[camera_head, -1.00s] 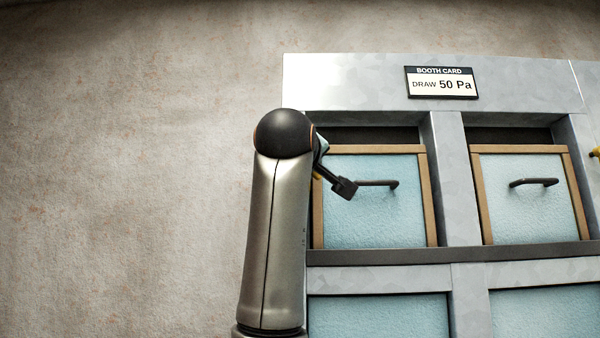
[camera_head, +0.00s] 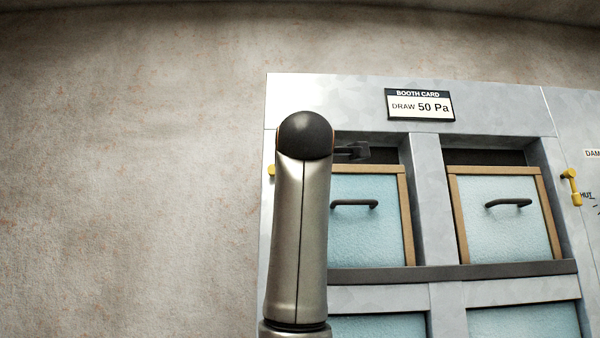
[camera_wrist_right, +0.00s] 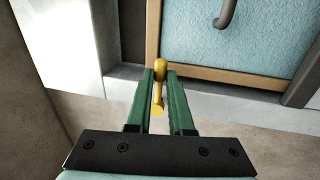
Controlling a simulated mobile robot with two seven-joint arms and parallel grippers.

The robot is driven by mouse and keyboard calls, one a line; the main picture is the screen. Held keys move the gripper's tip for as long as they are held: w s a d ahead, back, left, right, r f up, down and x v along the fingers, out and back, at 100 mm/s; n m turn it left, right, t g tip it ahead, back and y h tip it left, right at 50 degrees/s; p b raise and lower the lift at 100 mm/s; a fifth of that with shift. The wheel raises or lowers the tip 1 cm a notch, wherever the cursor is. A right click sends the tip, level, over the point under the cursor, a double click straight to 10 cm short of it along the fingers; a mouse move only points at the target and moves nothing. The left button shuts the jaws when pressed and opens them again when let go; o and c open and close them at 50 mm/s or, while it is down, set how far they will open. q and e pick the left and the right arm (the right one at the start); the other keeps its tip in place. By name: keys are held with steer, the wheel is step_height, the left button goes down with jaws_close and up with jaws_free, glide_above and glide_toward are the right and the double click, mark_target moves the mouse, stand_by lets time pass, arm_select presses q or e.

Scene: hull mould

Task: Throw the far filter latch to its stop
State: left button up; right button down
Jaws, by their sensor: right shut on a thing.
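A yellow latch (camera_wrist_right: 158,88) shows in the right wrist view, between the green fingers of my right gripper (camera_wrist_right: 160,85). The gripper is shut on it, with the rounded yellow end showing beyond the fingertips. The latch lies by the lower left corner of a wood-framed blue filter panel (camera_wrist_right: 270,45). In the head view a small yellow piece (camera_head: 271,170) shows at the left edge of the grey cabinet, mostly hidden behind my arm. My left gripper is not in view.
The cabinet (camera_head: 330,100) has blue filter panels with dark handles (camera_head: 508,203). Another yellow latch (camera_head: 570,187) stands on the right. A booth card (camera_head: 420,104) reads DRAW 50 Pa. Bare wall (camera_head: 120,180) fills the left.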

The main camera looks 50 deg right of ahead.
steer(key=shift+r+n, duration=0.15)
steer(key=shift+n, duration=0.15)
steer(key=c, duration=0.8)
jaws_free()
steer(key=shift+a, duration=0.1)
steer(key=b+v, duration=0.4)
steer(key=v, duration=0.8)
steer(key=shift+s, duration=0.2)
